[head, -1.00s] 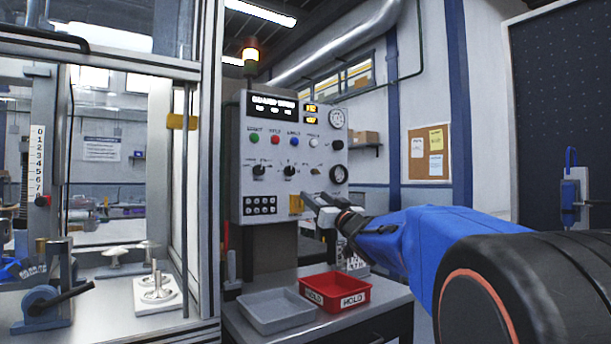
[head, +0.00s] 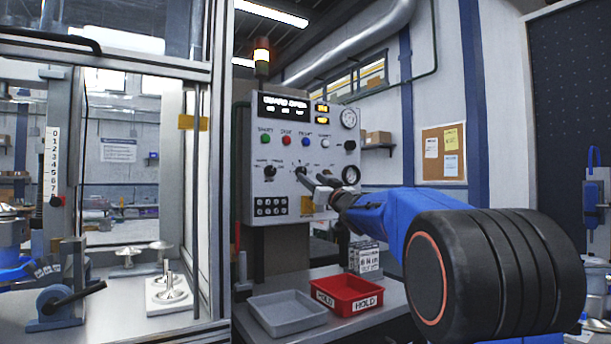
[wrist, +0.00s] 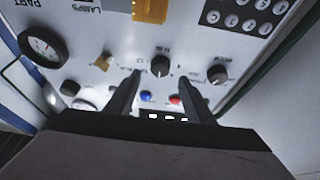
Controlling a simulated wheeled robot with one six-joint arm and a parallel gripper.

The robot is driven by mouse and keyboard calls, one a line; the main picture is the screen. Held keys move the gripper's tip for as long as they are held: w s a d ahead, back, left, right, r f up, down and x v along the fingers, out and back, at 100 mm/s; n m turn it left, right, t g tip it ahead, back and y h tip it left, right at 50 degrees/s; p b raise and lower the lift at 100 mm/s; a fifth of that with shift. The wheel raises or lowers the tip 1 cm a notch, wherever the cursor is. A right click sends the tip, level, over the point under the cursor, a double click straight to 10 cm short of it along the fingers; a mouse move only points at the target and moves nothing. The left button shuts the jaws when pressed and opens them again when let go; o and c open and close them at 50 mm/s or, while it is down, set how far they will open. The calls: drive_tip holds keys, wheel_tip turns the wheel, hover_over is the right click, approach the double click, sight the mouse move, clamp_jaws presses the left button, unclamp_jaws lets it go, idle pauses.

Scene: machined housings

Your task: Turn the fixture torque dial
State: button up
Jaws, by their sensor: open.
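A grey control panel (head: 285,185) carries two black rotary dials side by side. The right-hand dial (head: 301,171) is partly behind my fingers in the head view. In the wrist view, which sees the panel upside down, this dial (wrist: 160,66) lies between and just beyond my fingertips, its pointer nearly vertical. The other dial (head: 270,170) also shows in the wrist view (wrist: 217,74). The dial labels are too blurred to tell which is torque. My gripper (head: 318,179) is open and empty, fingers on either side of the right-hand dial; contact cannot be told.
Coloured buttons (head: 286,140) sit above the dials, and round gauges (head: 350,174) are at the panel's right edge. Below are a black keypad (head: 271,207), a grey tray (head: 287,313) and a red HOLD bin (head: 347,295). A framed machine enclosure (head: 217,170) stands close on the left.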

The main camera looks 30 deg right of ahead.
sight(303, 172)
drive_tip(key=shift+x, duration=2.7)
drive_tip(key=c, duration=1.1)
drive_tip(key=shift+o, duration=0.2)
